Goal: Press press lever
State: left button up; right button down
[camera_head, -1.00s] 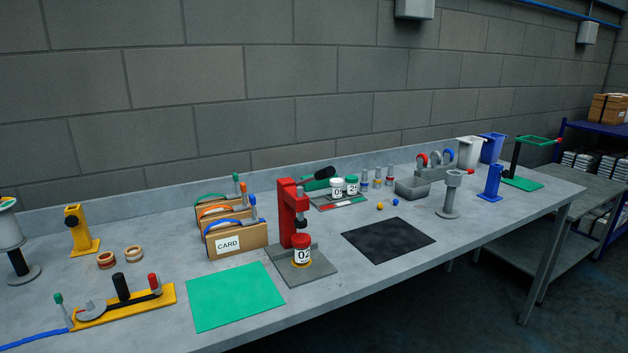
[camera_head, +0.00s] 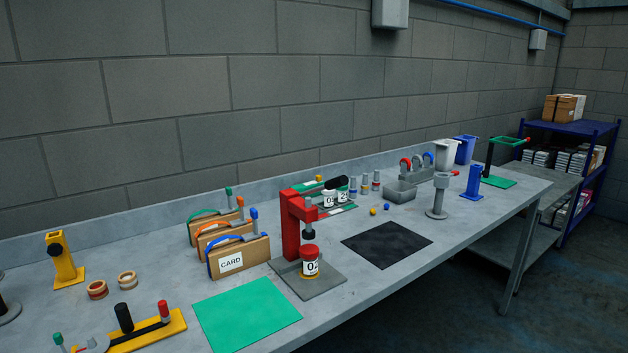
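A red press (camera_head: 291,225) stands on a grey base plate near the middle of the bench. Its grey ram (camera_head: 308,230) hangs over a jar (camera_head: 310,266) with a red lid and a label reading 0. The jar is upright on the base, apart from the ram. A black grip (camera_head: 337,182) shows to the right of the press head, in front of the white jars behind. It looks like the end of the press lever, but I cannot clearly see how it joins the press. Neither of my grippers is in view.
A green mat (camera_head: 246,314) lies front left of the press and a black mat (camera_head: 387,244) to its right. A card holder (camera_head: 238,257) with coloured handles stands to its left. A yellow fixture (camera_head: 150,334) is at the front left.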

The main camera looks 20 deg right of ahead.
aim_at(338, 182)
jog(key=i+j+z, duration=0.15)
jog(key=j, duration=0.45)
jog(key=i+j+z, duration=0.15)
jog(key=j, duration=0.5)
jog(key=j+z, duration=0.15)
jog(key=j, duration=0.5)
